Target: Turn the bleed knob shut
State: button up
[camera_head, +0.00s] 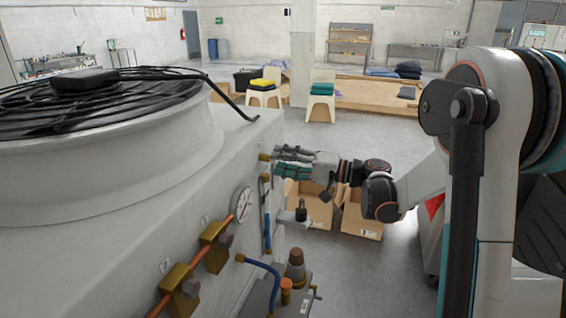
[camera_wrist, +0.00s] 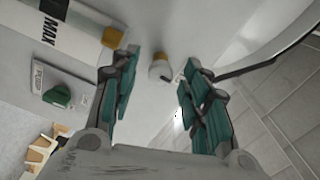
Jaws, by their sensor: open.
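A small round fitting, apparently the bleed knob (camera_wrist: 161,71), has a pale body and a brass-coloured part. In the wrist view it stands on the white panel between and beyond my fingertips. In the head view a small brass piece at the same spot (camera_head: 264,157) sticks out of the white housing, just left of my gripper (camera_head: 279,160). My gripper (camera_wrist: 162,60) is open, its green-padded fingers spread to either side of the fitting. I see no contact. The fitting's turn position is too small to tell.
A tube marked MAX (camera_wrist: 75,25) and a green button (camera_wrist: 58,95) lie left of my fingers. Cardboard boxes (camera_head: 362,222) stand on the floor behind my gripper.

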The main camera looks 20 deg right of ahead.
jog(key=v, duration=1.2)
jog(key=shift+w+a, duration=0.1)
jog(key=shift+a, duration=0.1)
